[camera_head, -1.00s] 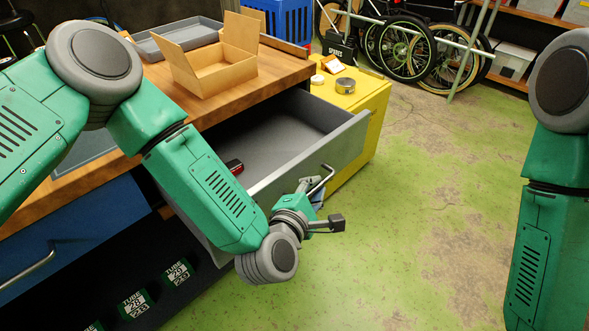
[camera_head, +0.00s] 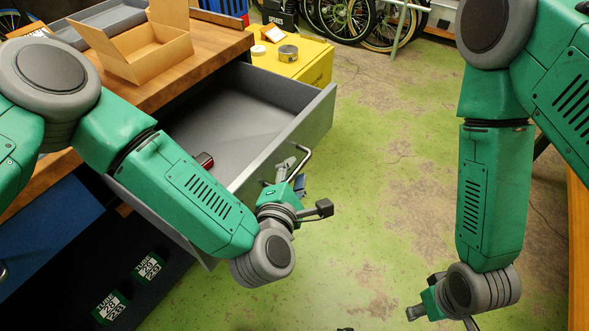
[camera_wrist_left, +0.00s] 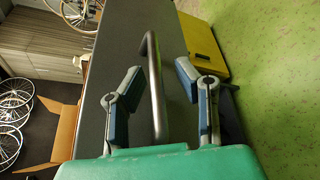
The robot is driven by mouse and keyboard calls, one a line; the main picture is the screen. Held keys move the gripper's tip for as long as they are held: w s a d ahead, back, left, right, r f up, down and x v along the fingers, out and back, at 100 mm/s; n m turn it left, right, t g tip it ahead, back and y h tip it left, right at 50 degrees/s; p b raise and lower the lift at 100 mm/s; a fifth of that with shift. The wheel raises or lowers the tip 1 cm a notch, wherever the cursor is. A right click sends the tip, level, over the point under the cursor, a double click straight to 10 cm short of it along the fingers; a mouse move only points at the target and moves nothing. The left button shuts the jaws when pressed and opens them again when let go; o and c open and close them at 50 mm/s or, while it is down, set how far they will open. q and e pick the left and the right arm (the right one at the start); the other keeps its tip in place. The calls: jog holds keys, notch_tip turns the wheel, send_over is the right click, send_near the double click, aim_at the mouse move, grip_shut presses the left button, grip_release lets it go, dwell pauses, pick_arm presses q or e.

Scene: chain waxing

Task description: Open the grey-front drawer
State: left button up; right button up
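The grey-front drawer (camera_head: 318,119) stands pulled far out of the workbench, its grey inside exposed. Its bar handle (camera_head: 303,155) is on the outer face of the front; the bar (camera_wrist_left: 154,85) also shows in the left wrist view. My left gripper (camera_head: 291,179) is at this handle. In the left wrist view, the two blue-padded fingers of the left gripper (camera_wrist_left: 157,76) are spread on either side of the bar, with gaps visible. My right gripper (camera_head: 424,311) hangs low at the bottom, away from the drawer; its fingers are not clear.
A small red object (camera_head: 204,160) lies in the drawer, partly hidden by my left arm. A cardboard box (camera_head: 150,55) stands on the wooden bench top (camera_head: 215,55). A yellow cabinet (camera_head: 312,66) is beyond the drawer. Green floor (camera_head: 370,180) in front is clear.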

pick_arm(q)
jog(key=shift+r, duration=0.15)
jog(key=v, duration=1.1)
jog(key=shift+s+a, duration=0.15)
jog(key=shift+s, duration=0.25)
jog(key=s+a+f+m+g+p, duration=0.3)
jog(key=s+a+f+m+g, duration=0.3)
jog(key=a+f+m+g, duration=0.6)
jog(key=s+a+m+g+y+p, duration=0.1)
jog(key=s+a+m, duration=0.3)
jog(key=a, duration=0.4)
jog(key=s+a+m+g+y+p, duration=0.1)
jog(key=s+a+m+y, duration=0.3)
jog(key=a, duration=0.4)
jog(key=shift+s+a+f+m, duration=0.2)
jog(key=shift+s+f+m, duration=0.15)
jog(key=shift+m, duration=0.35)
